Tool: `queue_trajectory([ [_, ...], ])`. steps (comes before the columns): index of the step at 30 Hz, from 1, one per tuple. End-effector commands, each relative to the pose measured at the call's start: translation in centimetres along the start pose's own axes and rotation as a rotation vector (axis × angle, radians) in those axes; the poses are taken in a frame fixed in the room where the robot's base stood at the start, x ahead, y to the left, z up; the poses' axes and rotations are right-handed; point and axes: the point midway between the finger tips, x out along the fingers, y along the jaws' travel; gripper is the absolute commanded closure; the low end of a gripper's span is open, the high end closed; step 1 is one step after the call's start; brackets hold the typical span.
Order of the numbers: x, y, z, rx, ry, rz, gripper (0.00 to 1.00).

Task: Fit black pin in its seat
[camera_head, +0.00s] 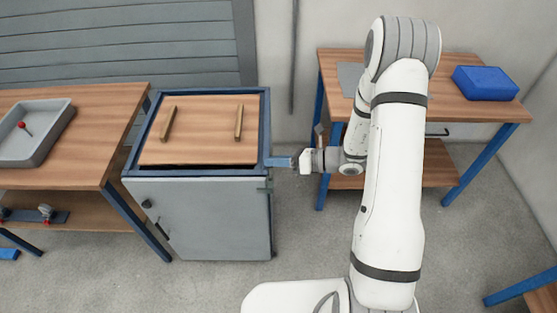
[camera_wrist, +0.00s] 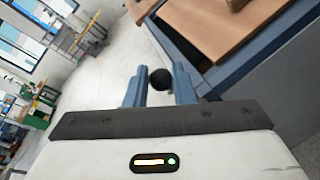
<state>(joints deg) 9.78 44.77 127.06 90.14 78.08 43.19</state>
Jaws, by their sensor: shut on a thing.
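My gripper (camera_head: 280,162) is at the right edge of the blue-framed cabinet, near its top corner, with its fingers pointing left. In the wrist view my gripper (camera_wrist: 158,95) has its two blue fingers on either side of a black round knob, which I take to be the black pin (camera_wrist: 160,78). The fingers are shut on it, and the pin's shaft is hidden. A small grey bracket (camera_head: 264,187) sits on the cabinet's right front edge, just below the gripper. I cannot tell which part is the seat.
The cabinet (camera_head: 205,215) has a wooden lid (camera_head: 200,130) with two bar handles. A bench at left holds a grey tray (camera_head: 52,150) with a red-knobbed pin (camera_head: 23,126). A table at back right carries a blue box (camera_head: 485,83). Open floor lies right of the cabinet.

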Motion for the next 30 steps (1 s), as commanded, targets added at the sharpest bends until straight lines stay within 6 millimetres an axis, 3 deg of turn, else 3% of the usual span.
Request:
queue_trajectory([
  [30, 0.5, -1.2, -1.7, -0.001, 0.0, 0.001, 0.99],
])
